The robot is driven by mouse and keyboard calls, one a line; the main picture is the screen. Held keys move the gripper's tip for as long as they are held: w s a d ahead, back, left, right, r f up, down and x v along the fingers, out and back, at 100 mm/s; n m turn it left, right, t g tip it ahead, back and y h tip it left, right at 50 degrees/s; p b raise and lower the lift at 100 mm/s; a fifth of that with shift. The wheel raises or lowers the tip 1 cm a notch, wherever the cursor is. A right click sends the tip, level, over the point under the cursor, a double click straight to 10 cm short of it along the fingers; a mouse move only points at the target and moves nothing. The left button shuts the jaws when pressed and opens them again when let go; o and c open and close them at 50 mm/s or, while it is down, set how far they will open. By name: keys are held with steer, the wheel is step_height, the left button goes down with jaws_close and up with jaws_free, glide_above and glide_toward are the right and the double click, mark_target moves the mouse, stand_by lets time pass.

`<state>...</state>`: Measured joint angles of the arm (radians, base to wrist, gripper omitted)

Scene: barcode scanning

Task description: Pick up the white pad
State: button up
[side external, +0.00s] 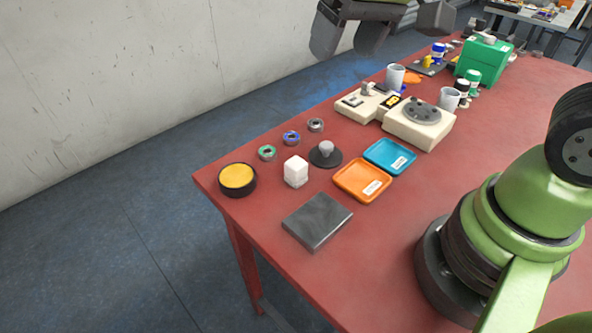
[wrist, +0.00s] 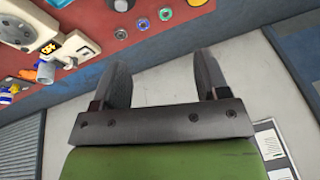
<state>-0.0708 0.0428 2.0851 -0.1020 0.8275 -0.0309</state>
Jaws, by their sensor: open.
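The white pad (side external: 296,171) appears as a small white block on the red table, between the black round dish with a yellow top and the black disc with a grey knob. I cannot make it out in the wrist view. My gripper (side external: 348,42) is high at the top of the side view, partly cut off, beyond the table's far edge and well away from the pad. In the wrist view my gripper (wrist: 162,72) has its two fingers wide apart with nothing between them.
Near the pad are the yellow-topped dish (side external: 237,179), green ring (side external: 267,153), knobbed disc (side external: 325,155), orange tray (side external: 363,180), blue tray (side external: 390,157) and dark flat plate (side external: 317,221). A cream device (side external: 419,132) stands farther back. The front right tabletop is clear beside my base.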

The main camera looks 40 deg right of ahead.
steer(key=n+g, duration=0.1)
steer(key=g, duration=0.1)
glide_toward(296, 163)
steer(key=shift+n+g+h, duration=0.6)
steer(key=shift+g, duration=0.1)
steer(key=f, duration=0.2)
steer(key=w+f, duration=0.1)
steer(key=f, duration=0.3)
steer(key=shift+w+a, duration=0.1)
steer(key=shift+w, duration=0.25)
steer(key=f, duration=0.5)
steer(key=shift+s+a, duration=0.25)
steer(key=shift+a, duration=0.1)
steer(key=shift+f, duration=0.55)
steer(key=c, duration=1)
steer(key=shift+r, duration=0.15)
